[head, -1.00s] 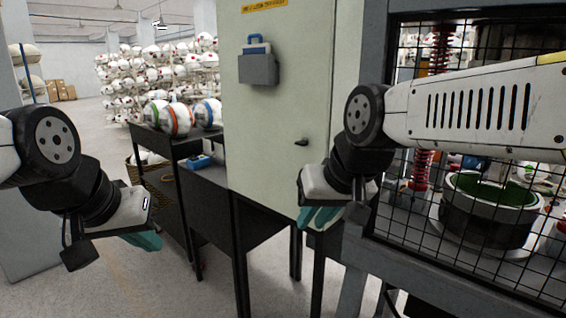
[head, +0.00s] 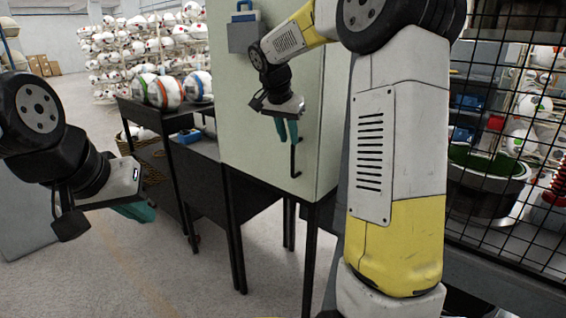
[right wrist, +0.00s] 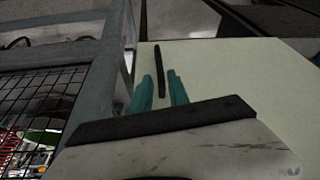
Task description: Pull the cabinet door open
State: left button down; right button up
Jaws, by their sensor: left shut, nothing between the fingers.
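The cabinet (head: 240,125) has a pale green door that looks shut. A black bar handle (head: 294,162) stands upright near the door's right edge, its upper part hidden by my gripper. My right gripper (head: 287,138) is at the handle's upper part, teal fingers pointing down. In the right wrist view, the fingers (right wrist: 160,92) are apart, and the handle (right wrist: 159,65) shows in the gap between them, reaching beyond the tips. I cannot tell whether they touch it. My left gripper (head: 140,211) is shut and empty at the left, away from the cabinet.
A blue and grey holder (head: 243,32) is on the door's upper part. A black table (head: 140,108) with striped balls stands left of the cabinet. A wire mesh guard (head: 520,110) encloses machinery at right. The floor at front left is clear.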

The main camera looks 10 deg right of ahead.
aim_at(294, 159)
jog(key=x, duration=1.1)
jog(key=shift+s+f, duration=0.1)
grip_shut()
dwell(1.1)
